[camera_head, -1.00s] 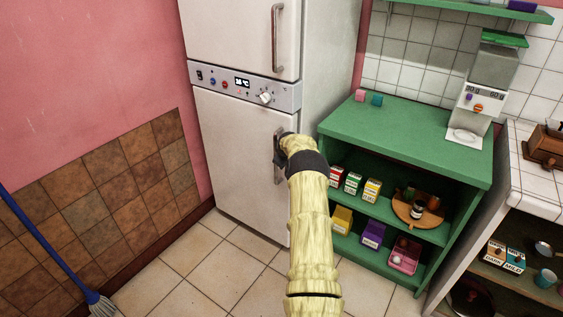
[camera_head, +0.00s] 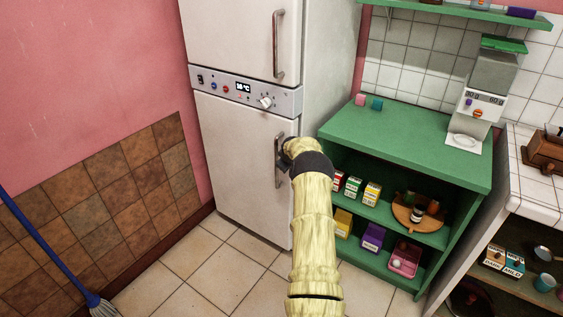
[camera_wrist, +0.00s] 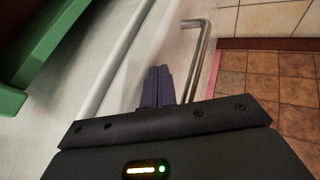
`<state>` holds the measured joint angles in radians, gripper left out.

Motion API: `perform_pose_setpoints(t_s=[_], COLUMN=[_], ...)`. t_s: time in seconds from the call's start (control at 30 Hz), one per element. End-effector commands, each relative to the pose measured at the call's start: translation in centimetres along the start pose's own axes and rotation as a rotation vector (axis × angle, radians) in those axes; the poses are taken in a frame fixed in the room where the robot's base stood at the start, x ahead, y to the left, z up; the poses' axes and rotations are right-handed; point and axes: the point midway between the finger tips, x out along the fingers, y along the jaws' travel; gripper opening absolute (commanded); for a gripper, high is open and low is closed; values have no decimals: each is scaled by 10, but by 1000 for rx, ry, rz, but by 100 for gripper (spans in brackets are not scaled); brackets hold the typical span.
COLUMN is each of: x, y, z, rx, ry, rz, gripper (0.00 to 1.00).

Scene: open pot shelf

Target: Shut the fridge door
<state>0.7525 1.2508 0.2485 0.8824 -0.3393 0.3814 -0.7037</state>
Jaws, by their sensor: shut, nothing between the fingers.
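The white fridge (camera_head: 335,60) stands against the pink wall, with its upper door (camera_head: 235,35) shut. Its lower door (camera_head: 235,160) looks flush with the body, and I see no clear gap at its edge. The lower door's metal handle (camera_head: 277,150) is upright near its right edge. My gripper (camera_head: 282,168) is just right of this handle, close to the door's right edge. In the wrist view my gripper's dark fingers (camera_wrist: 158,86) are together and empty, in front of the white surface, with the handle (camera_wrist: 205,50) to their right. Contact with the door cannot be told.
A green open shelf (camera_head: 400,145) with boxes stands close to the fridge's right. A tiled counter (camera_head: 530,175) is further right. A blue-handled mop (camera_head: 45,245) leans at the left. The tiled floor (camera_head: 215,265) before the fridge is clear.

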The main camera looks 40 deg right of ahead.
Motion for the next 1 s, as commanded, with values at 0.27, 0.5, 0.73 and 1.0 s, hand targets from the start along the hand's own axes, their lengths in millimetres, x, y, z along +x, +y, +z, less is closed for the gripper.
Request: perform_pose_setpoints(t_s=[0.27, 0.5, 0.73, 1.0], x=[-13, -48, -84, -109], y=[-34, -31, -31, -34], z=[-6, -4, -3, -4], rx=[-9, -3, -2, -4], ry=[-2, -3, -4, -4], rz=[-19, -18, -17, -21], gripper=[0, 0, 0, 0])
